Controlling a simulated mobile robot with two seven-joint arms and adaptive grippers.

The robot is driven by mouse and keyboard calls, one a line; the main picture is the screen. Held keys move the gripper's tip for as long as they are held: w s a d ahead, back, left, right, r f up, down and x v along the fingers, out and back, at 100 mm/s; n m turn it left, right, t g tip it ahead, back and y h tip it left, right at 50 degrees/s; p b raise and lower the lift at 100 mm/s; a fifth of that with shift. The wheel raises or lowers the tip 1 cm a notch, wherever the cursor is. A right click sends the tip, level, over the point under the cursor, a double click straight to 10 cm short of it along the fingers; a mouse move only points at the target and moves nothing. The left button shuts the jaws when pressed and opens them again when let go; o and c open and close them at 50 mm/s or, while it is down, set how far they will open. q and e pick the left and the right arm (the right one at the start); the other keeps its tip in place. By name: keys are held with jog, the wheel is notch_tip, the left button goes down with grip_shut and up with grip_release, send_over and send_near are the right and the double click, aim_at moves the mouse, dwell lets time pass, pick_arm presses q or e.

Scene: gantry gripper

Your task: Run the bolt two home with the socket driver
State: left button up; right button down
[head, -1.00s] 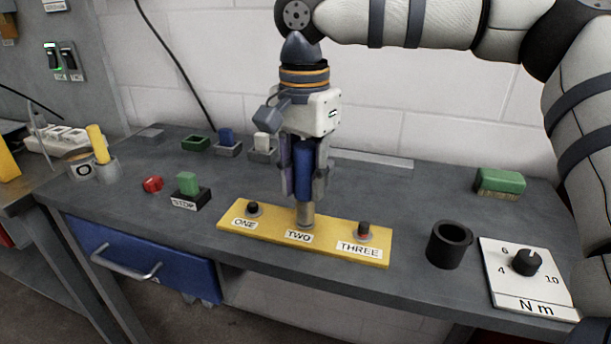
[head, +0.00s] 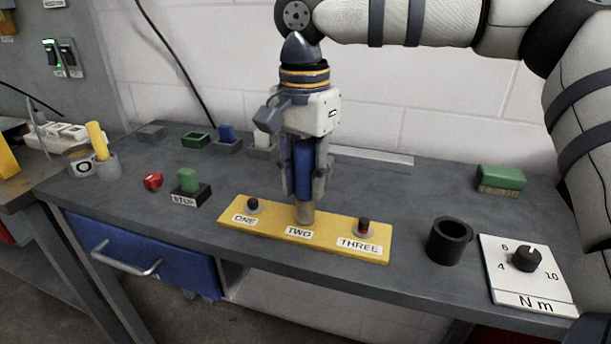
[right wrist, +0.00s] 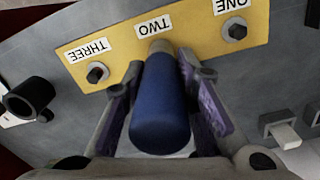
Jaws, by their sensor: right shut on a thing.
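My right gripper (head: 304,185) is shut on the blue handle of the socket driver (head: 304,165). The driver stands upright over the yellow plate (head: 275,229), its metal socket down at the spot labelled TWO. Bolt two is hidden under the socket. In the right wrist view the blue driver (right wrist: 160,105) sits between the purple finger pads, its socket end at the TWO label (right wrist: 154,27). Bolt one (head: 253,204) and bolt three (head: 364,226) stand in the plate on either side. My left gripper is not in view.
A black round cup (head: 449,240) and a torque dial board (head: 526,272) marked N m are on the right. A green brush (head: 500,179) lies behind them. A STOP block (head: 190,189), a red object (head: 153,181) and small bins (head: 196,141) are on the left.

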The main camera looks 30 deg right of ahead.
aim_at(307, 144)
dwell(0.8)
jog(key=shift+r, duration=3.5)
jog(key=shift+d, duration=0.1)
